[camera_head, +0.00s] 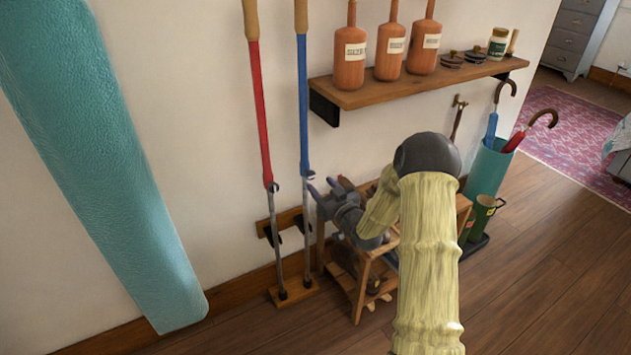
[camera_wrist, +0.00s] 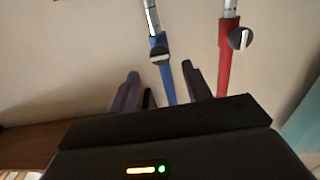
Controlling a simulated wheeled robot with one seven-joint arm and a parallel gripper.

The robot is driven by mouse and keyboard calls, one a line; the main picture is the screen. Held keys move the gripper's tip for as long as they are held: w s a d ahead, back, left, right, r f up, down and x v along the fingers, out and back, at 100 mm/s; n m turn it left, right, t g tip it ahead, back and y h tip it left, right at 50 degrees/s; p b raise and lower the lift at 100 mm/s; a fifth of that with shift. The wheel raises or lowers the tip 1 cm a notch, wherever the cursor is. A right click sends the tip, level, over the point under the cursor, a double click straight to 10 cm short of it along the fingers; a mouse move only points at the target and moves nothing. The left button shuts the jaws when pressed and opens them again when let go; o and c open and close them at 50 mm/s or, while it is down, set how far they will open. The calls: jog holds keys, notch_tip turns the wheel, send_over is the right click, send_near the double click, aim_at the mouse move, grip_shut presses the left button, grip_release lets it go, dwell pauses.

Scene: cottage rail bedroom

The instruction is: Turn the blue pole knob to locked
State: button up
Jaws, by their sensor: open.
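The blue pole (camera_head: 303,100) stands upright against the wall, with a wooden grip above and a steel lower shaft. Its small dark knob (camera_head: 309,174) sits where blue meets steel. In the wrist view the blue pole's knob (camera_wrist: 159,53) shows a pale mark running nearly crosswise to the pole. My gripper (camera_head: 326,188) is open and empty, just right of the blue pole and slightly below the knob. In the wrist view the fingers of my gripper (camera_wrist: 160,87) lie on either side of the blue shaft; I cannot tell how near they are in depth.
A red pole (camera_head: 262,110) with a similar knob (camera_wrist: 240,38) stands left of the blue one. Both stand on a wooden rack (camera_head: 296,294). A shelf (camera_head: 420,84) with bottles hangs above right. A low wooden stand (camera_head: 362,285) sits under my arm. A teal padded object (camera_head: 110,170) fills the left.

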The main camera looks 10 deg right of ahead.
aim_at(312, 175)
jog(key=x, duration=0.4)
jog(key=shift+w+a+b, duration=0.15)
jog(key=shift+w+b, duration=0.15)
jog(key=shift+w, duration=0.1)
jog(key=shift+c, duration=0.4)
jog(key=c, duration=0.9)
